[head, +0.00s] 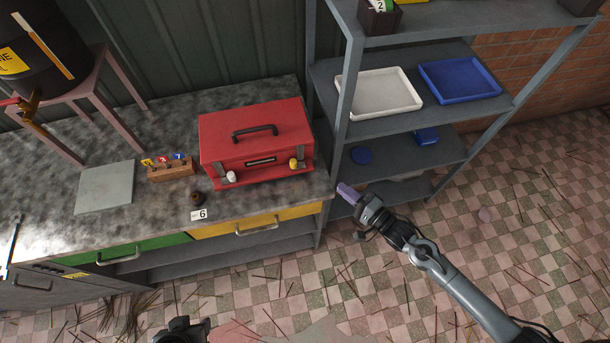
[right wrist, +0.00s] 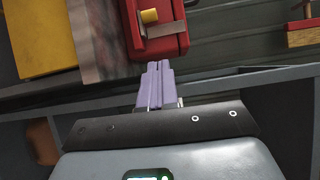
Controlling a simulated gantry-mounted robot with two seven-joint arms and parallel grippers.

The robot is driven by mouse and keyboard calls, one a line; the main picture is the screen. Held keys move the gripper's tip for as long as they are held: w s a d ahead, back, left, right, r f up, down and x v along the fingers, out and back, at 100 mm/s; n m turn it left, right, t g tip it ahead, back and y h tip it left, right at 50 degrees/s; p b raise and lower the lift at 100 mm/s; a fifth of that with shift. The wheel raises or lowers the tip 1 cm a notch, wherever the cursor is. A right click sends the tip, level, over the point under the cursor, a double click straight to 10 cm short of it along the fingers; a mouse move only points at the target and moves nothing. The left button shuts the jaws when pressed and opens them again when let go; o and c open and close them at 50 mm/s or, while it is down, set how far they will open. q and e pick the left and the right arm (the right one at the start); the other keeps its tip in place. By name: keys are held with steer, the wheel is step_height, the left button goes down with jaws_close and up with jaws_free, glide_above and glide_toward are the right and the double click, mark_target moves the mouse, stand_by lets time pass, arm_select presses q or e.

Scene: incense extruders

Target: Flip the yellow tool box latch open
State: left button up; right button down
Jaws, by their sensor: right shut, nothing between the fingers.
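The red tool box (head: 256,138) stands shut on the workbench, with a dark handle on its lid. Its front has a latch with a white knob (head: 231,177) at the left and the yellow latch (head: 293,163) at the right. My right gripper (head: 347,191) is shut and empty, with purple fingers pointing toward the box's right front corner, off the bench's end. In the right wrist view the shut fingers (right wrist: 156,80) end just short of the red box (right wrist: 160,47), below the yellow latch knob (right wrist: 149,16). No contact is visible. My left gripper's fingers are not seen.
The grey bench (head: 60,232) also holds a wooden block with coloured tags (head: 171,170), a grey slab (head: 105,187) and a small brown pot (head: 197,198). A metal shelf (head: 345,120) with white and blue trays stands close on the right.

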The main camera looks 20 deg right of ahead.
mark_target(297, 164)
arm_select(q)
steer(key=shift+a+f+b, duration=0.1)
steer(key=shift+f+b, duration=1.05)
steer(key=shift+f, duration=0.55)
arm_select(e)
steer(key=shift+w+d+f, duration=0.3)
steer(key=shift+w+f, duration=0.45)
steer(key=shift+w, duration=0.15)
steer(key=shift+w, duration=0.1)
steer(key=shift+n, duration=0.3)
steer(key=x, duration=1)
steer(key=shift+a+r+b, duration=0.15)
steer(key=shift+r+b, duration=0.05)
steer(key=shift+b, duration=0.15)
steer(key=a, duration=0.2)
steer(key=shift+w+a, duration=0.4)
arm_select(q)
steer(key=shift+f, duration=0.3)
arm_select(e)
steer(key=shift+w+a, duration=0.15)
steer(key=shift+a, duration=0.3)
